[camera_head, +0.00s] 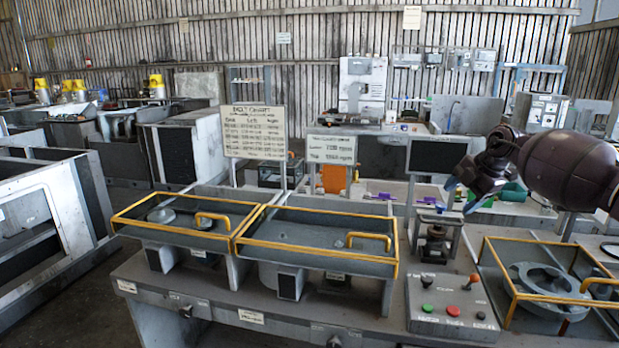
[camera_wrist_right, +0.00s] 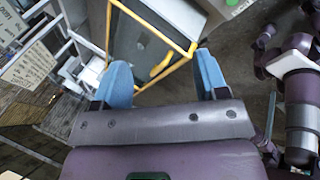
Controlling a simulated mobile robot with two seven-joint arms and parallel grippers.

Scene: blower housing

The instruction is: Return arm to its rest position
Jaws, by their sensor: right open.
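My right arm comes in from the right in the head view, dark purple. Its gripper (camera_head: 462,195) hangs above the back of the bench, to the right of the dark screen. In the right wrist view the gripper (camera_wrist_right: 162,74) has its two blue fingertips wide apart with nothing between them. A yellow-framed guard (camera_wrist_right: 148,42) shows beyond the fingers, apart from them. My left gripper is in neither view.
The grey bench (camera_head: 240,312) carries yellow-framed guards (camera_head: 320,254) and a control box (camera_head: 450,302) with coloured buttons. A round housing (camera_head: 518,278) sits inside the right guard. A sign board (camera_head: 254,132) and a dark screen (camera_head: 437,156) stand upright behind.

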